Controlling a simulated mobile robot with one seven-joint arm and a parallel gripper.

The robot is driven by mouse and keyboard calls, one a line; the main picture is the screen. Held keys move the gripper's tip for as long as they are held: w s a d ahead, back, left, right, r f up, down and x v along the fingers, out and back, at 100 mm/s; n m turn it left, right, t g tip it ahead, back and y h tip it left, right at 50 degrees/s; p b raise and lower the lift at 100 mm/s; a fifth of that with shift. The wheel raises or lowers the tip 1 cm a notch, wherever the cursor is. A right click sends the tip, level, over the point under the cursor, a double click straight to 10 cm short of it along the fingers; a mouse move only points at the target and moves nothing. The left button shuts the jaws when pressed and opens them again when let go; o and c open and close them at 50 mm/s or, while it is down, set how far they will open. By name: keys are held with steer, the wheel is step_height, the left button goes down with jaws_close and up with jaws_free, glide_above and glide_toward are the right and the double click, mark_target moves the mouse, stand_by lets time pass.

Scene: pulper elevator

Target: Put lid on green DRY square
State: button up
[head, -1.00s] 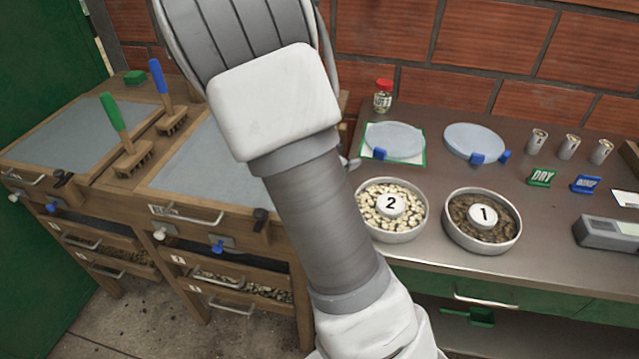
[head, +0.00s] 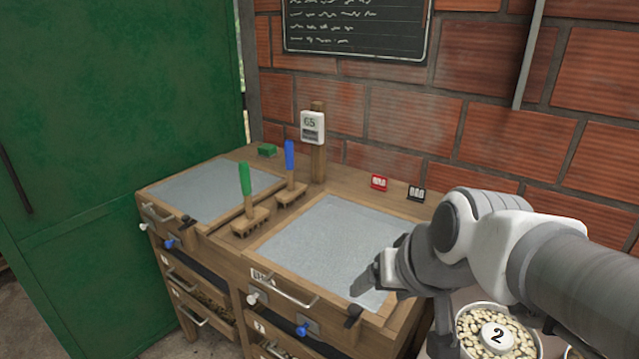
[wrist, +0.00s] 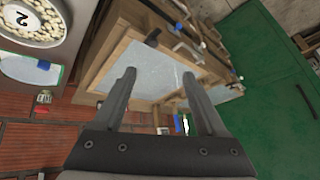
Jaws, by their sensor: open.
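My gripper (head: 372,282) is open and empty above the right grey tray of the wooden stand in the head view. In the wrist view my gripper (wrist: 155,78) has its two fingers apart, with the tray surface beyond them. At the left edge of the wrist view, a pale bluish lid (wrist: 22,70) lies on or over a white square with a green edge (wrist: 62,76), partly cut off. My gripper is well apart from it. The lid and square are outside the current head view.
A bowl of pale beans marked 2 (head: 470,328) stands at the lower right. A green brush (head: 245,180) and a blue brush (head: 290,158) stand upright on the wooden stand. A brick wall (head: 400,110) is behind, and a green door (head: 120,160) is at the left.

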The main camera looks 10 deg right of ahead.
steer(key=s+d+n+h, duration=0.1)
steer(key=s, duration=0.5)
steer(key=shift+r+g, duration=0.4)
steer(key=shift+r, duration=0.05)
steer(key=shift+d, duration=0.1)
step_height(320, 180, up, 7)
steer(key=p, duration=0.7)
